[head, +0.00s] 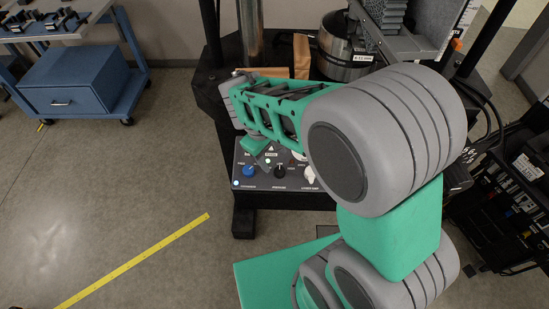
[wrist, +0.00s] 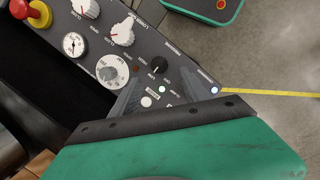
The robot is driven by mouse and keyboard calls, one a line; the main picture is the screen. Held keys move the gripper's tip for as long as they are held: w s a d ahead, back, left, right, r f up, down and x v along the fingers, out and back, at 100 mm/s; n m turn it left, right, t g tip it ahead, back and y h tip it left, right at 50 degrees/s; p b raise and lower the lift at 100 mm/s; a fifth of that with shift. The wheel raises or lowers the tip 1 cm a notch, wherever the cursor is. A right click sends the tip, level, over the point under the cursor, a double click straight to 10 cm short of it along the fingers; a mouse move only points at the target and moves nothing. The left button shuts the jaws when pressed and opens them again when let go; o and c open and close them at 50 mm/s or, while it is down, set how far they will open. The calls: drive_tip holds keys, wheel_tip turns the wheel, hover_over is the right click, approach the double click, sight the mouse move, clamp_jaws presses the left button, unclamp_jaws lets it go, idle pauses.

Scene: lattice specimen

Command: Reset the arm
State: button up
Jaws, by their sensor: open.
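My gripper (wrist: 160,80) is open and empty, with its two grey fingers apart over the control panel (wrist: 185,72) in the wrist view. In the head view my gripper (head: 266,157) is above the panel (head: 262,184), partly hidden by my own arm. The arm is bent, with its large grey joints at the right of the picture. I cannot tell whether the fingertips touch the panel.
A metal cylinder (head: 345,58) stands behind the arm. A blue drawer cart (head: 75,85) is at the left. Open floor with a yellow strip (head: 140,257) lies at lower left.

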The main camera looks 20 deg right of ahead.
idle(0.4)
drive_tip(key=s+a+f+m+g+y, duration=0.1)
drive_tip(key=s+a+m+y, duration=0.2)
drive_tip(key=s, duration=0.5)
drive_tip(key=d+r+m+t, duration=0.3)
drive_tip(key=d+r+t, duration=0.1)
drive_tip(key=r, duration=0.7)
drive_tip(key=shift+d, duration=0.45)
drive_tip(key=shift+w+f, duration=0.1)
drive_tip(key=shift+c, duration=0.2)
idle(1.9)
